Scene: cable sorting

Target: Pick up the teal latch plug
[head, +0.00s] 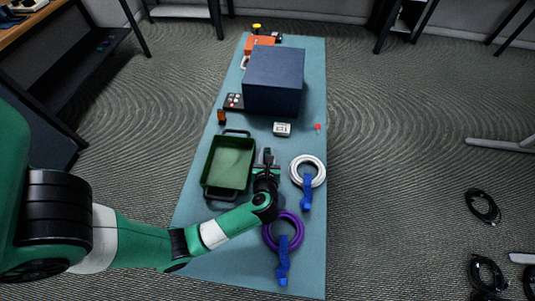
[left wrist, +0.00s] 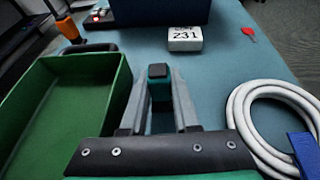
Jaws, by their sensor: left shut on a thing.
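My left gripper (head: 267,160) is between the green tray and the white cable coil. It also shows in the left wrist view (left wrist: 160,92), with its two grey fingers shut on the teal latch plug (left wrist: 159,91). The plug is a small teal block with a dark square top. It stands between the fingertips, partly hidden by them. In the head view it is too small to make out clearly. I cannot tell whether it touches the table. My right gripper is not in view.
The green tray (head: 249,158) is empty, left of the gripper. The white cable coil (head: 321,176) lies to the right, the purple coil (head: 269,246) nearer; both have blue straps. A white box marked 231 (head: 282,129) and a large blue box (head: 274,80) stand farther back.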

